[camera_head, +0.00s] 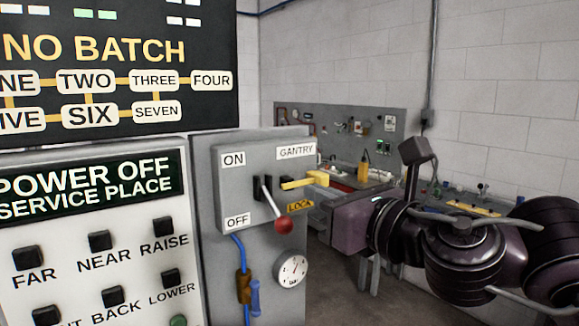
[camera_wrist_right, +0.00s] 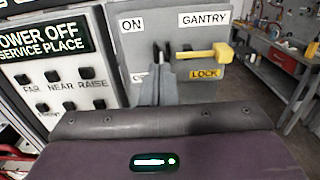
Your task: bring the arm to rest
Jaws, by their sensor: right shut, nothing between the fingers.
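My right gripper (camera_head: 318,207) is shut and empty in front of the grey gantry switch box (camera_head: 228,190). In the wrist view its closed fingers (camera_wrist_right: 158,76) point at the box face. The lever with a red knob (camera_head: 283,225) slopes down from its slot, with the knob low, at about the height of the OFF label (camera_head: 237,221). In the wrist view the fingers hide the knob. A yellow lock handle (camera_head: 304,181) sticks out to the right of the lever, above the LOCK label; it also shows in the wrist view (camera_wrist_right: 205,55). My left gripper is not in view.
A button panel (camera_head: 75,240) reading "POWER OFF SERVICE PLACE" stands left, below a dark batch board (camera_head: 115,70). A gauge (camera_head: 291,271) and blue cable sit below the switch box. A workbench with a pegboard (camera_head: 340,125) is behind. Floor is clear between.

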